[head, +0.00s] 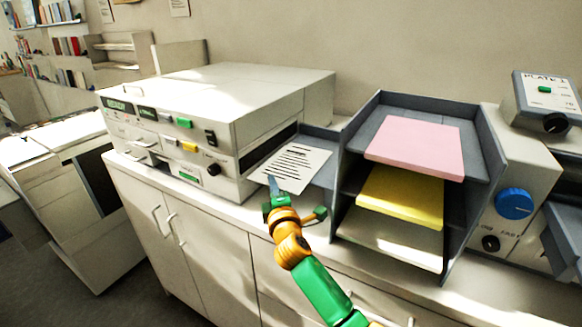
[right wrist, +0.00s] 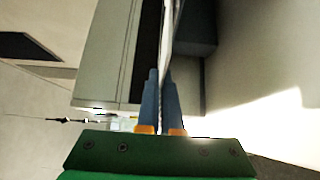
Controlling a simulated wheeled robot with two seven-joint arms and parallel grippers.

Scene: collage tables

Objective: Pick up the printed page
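The printed page (head: 292,167), white with dark lines of text, lies at the output tray (head: 327,176) on the right side of the printer (head: 228,110). My right gripper (head: 272,186) is at the page's near left edge. In the right wrist view the page (right wrist: 166,42) shows nearly edge-on as a thin pale strip running between the two blue fingers. The right gripper (right wrist: 161,82) is closed down to a narrow gap with the page's edge in it. My left gripper is in neither view.
A grey shelf rack (head: 351,128) right of the page holds pink (head: 415,146), yellow (head: 402,196) and white stacks. A machine with a blue knob (head: 514,204) stands farther right. The cabinet front (head: 215,245) drops away below the counter edge.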

